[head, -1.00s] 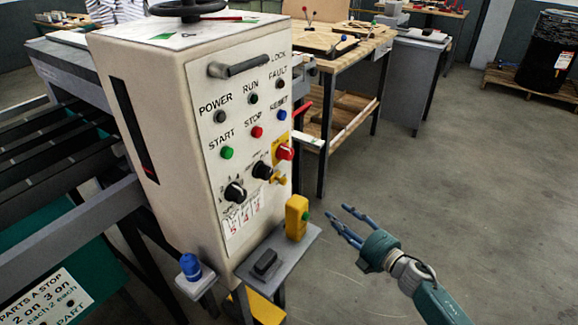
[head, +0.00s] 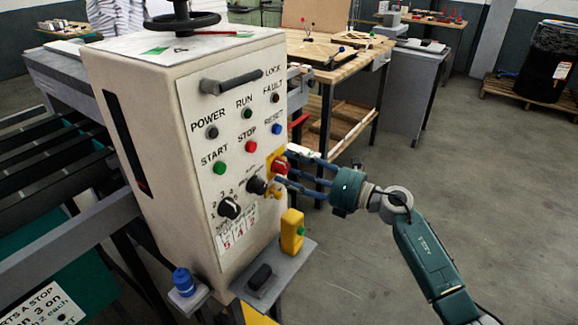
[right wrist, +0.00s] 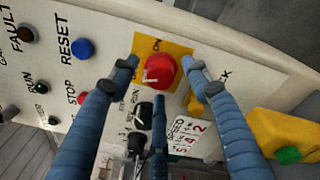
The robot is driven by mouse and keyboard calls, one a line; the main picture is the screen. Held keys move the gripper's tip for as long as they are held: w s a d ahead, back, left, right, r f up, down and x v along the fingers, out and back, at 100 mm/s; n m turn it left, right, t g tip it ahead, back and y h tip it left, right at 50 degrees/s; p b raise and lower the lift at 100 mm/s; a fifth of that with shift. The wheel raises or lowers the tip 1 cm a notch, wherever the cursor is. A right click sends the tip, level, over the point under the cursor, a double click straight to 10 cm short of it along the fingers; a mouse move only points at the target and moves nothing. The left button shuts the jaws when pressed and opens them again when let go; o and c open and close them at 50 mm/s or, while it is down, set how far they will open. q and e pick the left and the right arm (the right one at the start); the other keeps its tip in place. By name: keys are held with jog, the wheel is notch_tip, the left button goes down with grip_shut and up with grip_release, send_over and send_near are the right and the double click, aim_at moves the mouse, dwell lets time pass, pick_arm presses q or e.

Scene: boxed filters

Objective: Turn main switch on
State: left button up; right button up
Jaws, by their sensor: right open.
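The main switch (head: 280,166) is a red rotary knob on a yellow plate at the right edge of the cream control panel (head: 204,185). In the right wrist view the red knob (right wrist: 160,71) sits between the tips of my right gripper (right wrist: 163,85). In the head view my right gripper (head: 290,170) reaches in from the right, with blue fingers around the knob. The fingers are open; whether any of them touches the knob I cannot tell. The knob carries a pale mark, and its exact setting is hard to read. My left gripper is not in view.
A black selector (head: 256,185) and a numbered dial (head: 229,208) sit left of the switch. Below is a grey shelf (head: 290,268) with a yellow box (head: 291,232) and a black block. A wooden workbench (head: 345,60) stands behind.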

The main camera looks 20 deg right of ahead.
jog(key=shift+w+a, duration=0.25)
jog(key=shift+a, duration=0.05)
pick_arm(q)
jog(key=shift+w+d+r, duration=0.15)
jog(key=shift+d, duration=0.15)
pick_arm(e)
jog(key=shift+w, duration=0.15)
jog(key=c, duration=1.1)
jog(key=shift+c, duration=0.2)
